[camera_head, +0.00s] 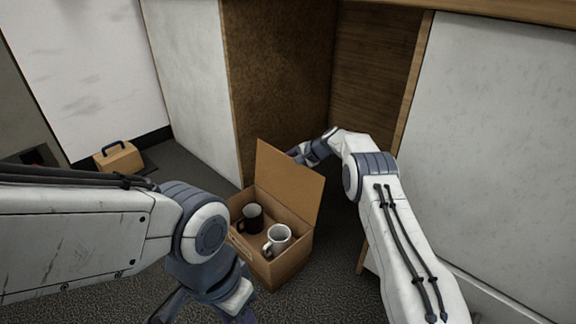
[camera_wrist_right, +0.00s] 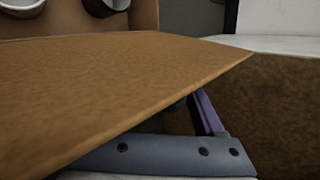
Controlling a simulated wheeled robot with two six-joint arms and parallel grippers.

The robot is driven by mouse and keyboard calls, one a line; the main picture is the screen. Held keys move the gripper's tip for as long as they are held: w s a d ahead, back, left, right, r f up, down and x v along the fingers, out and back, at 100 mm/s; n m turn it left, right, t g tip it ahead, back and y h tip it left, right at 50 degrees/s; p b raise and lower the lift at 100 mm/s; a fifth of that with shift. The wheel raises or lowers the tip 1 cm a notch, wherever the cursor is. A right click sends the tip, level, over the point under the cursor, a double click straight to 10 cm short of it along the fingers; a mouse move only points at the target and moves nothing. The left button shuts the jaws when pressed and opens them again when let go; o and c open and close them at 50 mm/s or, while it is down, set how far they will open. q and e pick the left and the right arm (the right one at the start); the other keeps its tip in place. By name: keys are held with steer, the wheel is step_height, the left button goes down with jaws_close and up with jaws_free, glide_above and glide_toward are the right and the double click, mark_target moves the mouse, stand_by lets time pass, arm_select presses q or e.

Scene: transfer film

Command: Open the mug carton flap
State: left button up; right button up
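The open-topped mug carton (camera_head: 285,272) stands on the floor. Its flap (camera_head: 289,182) stands raised and leans back at the far side; it also fills much of the right wrist view (camera_wrist_right: 110,85). A black mug (camera_head: 253,219) and a white mug (camera_head: 278,238) stand inside. My right gripper (camera_head: 299,154) is behind the flap's upper edge, partly hidden by it. In the right wrist view, one finger (camera_wrist_right: 207,116) shows beside the flap, so its opening is unclear. My left gripper (camera_head: 172,308) is low, left of the carton; its fingers are mostly hidden.
A wooden recess (camera_head: 372,90) and a pale cabinet panel (camera_head: 490,140) stand behind and right of the carton. A small tan box with a blue handle (camera_head: 119,158) sits on the floor at the far left.

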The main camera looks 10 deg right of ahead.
steer(key=shift+r, duration=0.15)
steer(key=shift+d+r, duration=0.1)
steer(key=shift+r, duration=0.15)
steer(key=p+v, duration=0.5)
steer(key=v, duration=0.5)
steer(key=shift+f, duration=0.2)
steer(key=shift+s, duration=0.1)
